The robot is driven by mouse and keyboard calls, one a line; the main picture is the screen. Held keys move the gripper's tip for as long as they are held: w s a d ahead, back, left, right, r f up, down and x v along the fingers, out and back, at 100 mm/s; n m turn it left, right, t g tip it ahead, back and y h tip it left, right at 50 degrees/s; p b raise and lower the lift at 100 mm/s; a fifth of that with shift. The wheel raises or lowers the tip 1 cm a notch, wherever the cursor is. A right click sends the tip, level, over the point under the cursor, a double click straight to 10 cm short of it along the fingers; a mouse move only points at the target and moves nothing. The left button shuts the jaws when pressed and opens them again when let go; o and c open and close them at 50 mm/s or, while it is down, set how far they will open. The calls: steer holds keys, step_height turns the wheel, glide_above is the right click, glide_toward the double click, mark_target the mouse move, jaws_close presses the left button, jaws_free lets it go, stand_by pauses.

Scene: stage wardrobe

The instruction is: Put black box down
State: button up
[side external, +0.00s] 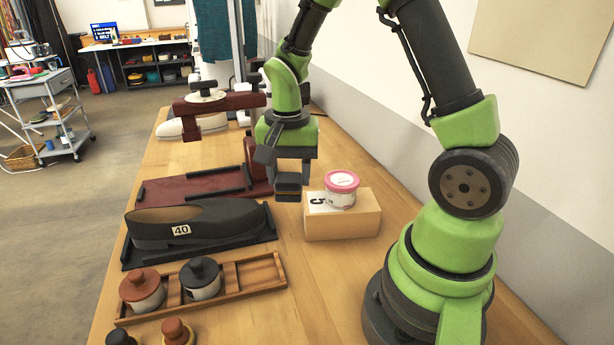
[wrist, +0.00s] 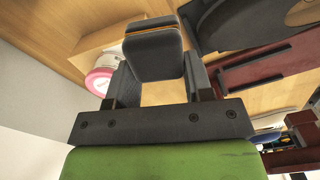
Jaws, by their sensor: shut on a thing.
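My gripper (side external: 287,168) points down and is shut on a small black box (side external: 288,189). In the wrist view the black box (wrist: 153,58) sits between the two dark fingers of my gripper (wrist: 157,82) and hides much of what lies beyond it. In the side view the box hangs just left of a pale wooden block (side external: 342,222) and right of the dark red stand. It looks to be above the table (side external: 190,160), but its exact gap from the surface is hard to tell.
A white tub with a pink lid (side external: 341,189) stands on the wooden block. To the left are the dark red stand (side external: 190,188), a black shoe form marked 40 (side external: 190,222) in a black tray, and a wooden rack (side external: 253,275) with lidded pots. Bare table lies in front of the block.

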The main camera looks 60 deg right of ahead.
steer(key=w+d+r+m, duration=0.3)
steer(key=d+r+m, duration=0.1)
steer(key=d+m, duration=0.45)
steer(key=w+d+r+m, duration=0.2)
steer(key=d+r+m, duration=0.2)
steer(key=d+m, duration=0.45)
steer(key=w+d+f+m, duration=0.1)
steer(key=d+f+m, duration=0.1)
steer(key=f, duration=0.5)
steer(key=d+f+m, duration=0.2)
steer(key=f+m, duration=0.3)
steer(key=f, duration=0.2)
steer(key=w+d+f+m, duration=0.1)
steer(key=d+f+m, duration=0.2)
steer(key=f, duration=0.4)
steer(key=shift+w+m, duration=0.3)
steer(key=shift+f, duration=0.15)
